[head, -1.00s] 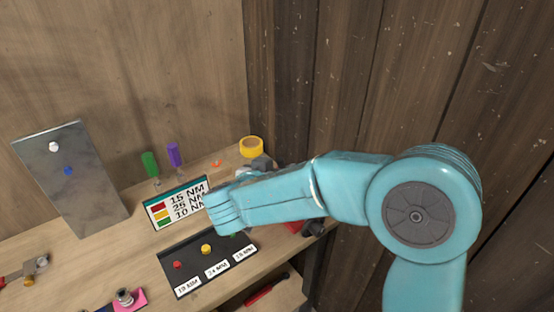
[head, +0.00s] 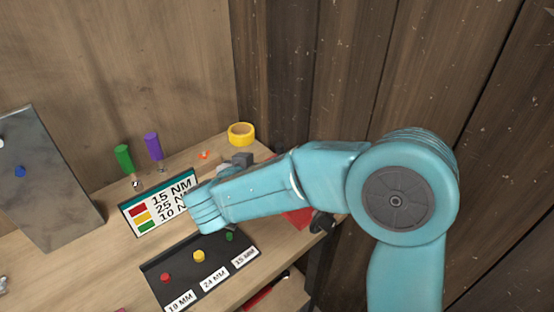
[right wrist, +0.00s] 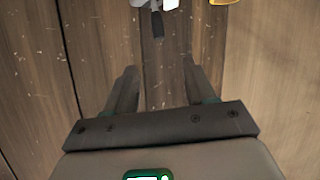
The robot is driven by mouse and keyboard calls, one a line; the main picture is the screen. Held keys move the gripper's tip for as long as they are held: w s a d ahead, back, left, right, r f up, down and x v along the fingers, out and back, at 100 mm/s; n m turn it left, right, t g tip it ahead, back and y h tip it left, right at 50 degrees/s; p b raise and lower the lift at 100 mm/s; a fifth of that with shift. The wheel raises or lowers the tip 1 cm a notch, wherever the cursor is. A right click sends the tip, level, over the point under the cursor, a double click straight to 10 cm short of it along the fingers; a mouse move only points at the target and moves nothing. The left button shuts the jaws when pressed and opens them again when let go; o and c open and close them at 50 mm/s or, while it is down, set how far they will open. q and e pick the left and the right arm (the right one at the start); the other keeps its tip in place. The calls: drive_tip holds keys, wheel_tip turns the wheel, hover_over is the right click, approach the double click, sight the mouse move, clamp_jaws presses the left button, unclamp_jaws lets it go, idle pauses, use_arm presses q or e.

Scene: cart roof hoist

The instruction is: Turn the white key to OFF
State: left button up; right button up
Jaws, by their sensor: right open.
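A small white knob-like piece (head: 2,143), which may be the white key, shows at the left edge of the head view on a tilted grey metal panel (head: 45,190). It is partly cut off, and I cannot read its setting. A blue piece (head: 20,171) sits below it. My right arm reaches in from the right over the bench, well to the right of the panel. The right gripper's fingers are hard to make out in the head view. In the right wrist view the right gripper (right wrist: 158,72) is open and empty, facing wooden boards. My left gripper is not in view.
A label board (head: 155,208) and a black tray (head: 215,252) with coloured pieces lie near my right arm. Green (head: 123,158) and purple (head: 154,146) handled tools stand behind. Yellow tape (head: 241,133) lies at the back. A dark plank wall closes the right side.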

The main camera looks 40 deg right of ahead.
sight(279, 151)
drive_tip(key=x, duration=1.1)
drive_tip(key=f+x, duration=0.1)
drive_tip(key=x, duration=0.4)
drive_tip(key=shift+s+d+f+p, duration=0.1)
drive_tip(key=shift+d+p, duration=0.1)
drive_tip(key=shift+p, duration=0.1)
